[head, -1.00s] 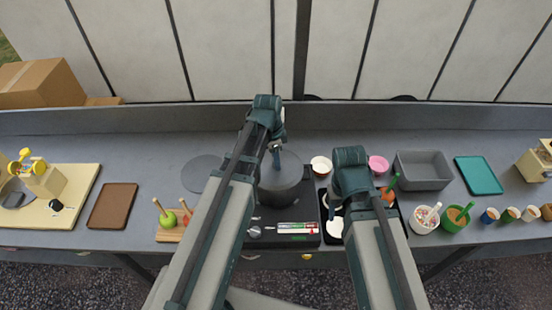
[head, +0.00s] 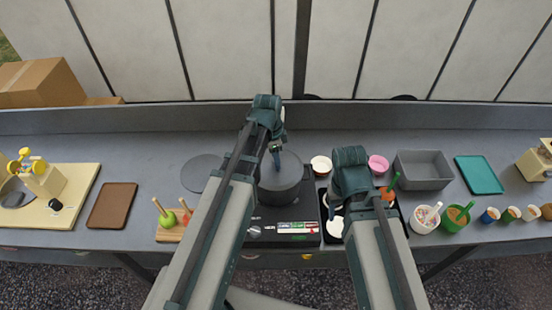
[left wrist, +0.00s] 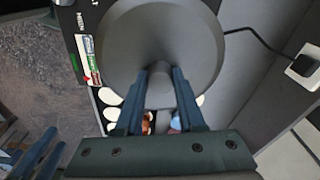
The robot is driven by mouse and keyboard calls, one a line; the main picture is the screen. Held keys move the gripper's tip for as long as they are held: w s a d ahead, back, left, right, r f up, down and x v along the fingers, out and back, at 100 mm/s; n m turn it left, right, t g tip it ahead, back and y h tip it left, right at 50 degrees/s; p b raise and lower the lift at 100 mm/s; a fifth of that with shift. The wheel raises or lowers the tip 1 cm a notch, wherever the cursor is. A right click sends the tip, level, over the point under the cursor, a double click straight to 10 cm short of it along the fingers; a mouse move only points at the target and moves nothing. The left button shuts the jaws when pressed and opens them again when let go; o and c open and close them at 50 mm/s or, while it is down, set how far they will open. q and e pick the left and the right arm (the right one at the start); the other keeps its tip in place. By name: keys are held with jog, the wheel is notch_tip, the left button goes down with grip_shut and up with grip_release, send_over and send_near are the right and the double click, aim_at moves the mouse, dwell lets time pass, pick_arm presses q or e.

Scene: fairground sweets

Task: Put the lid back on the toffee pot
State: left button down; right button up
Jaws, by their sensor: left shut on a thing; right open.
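The toffee pot (head: 280,196) is dark grey and stands on the black hob, partly hidden by my left arm. The grey round lid (left wrist: 130,40) fills the upper middle of the left wrist view and lies over the pot's mouth in the head view (head: 290,170). I cannot tell whether it sits fully on the rim. My left gripper (left wrist: 160,75) is shut on the lid's knob, above the pot (head: 276,156). My right gripper (head: 333,207) is right of the pot, open, its fingers mostly hidden by its own arm.
The hob (head: 297,240) has a coloured gauge on its front. A flat grey disc (head: 200,172) lies left of the pot. A black tray (head: 402,222) with small items is at the right, near a pink bowl (head: 378,164) and a grey bin (head: 423,170).

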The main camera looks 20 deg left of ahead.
dwell(0.3)
pick_arm(q)
grip_release()
dwell(0.4)
jog(key=shift+r+p, duration=3.5)
grip_shut()
jog(key=shift+f, duration=0.25)
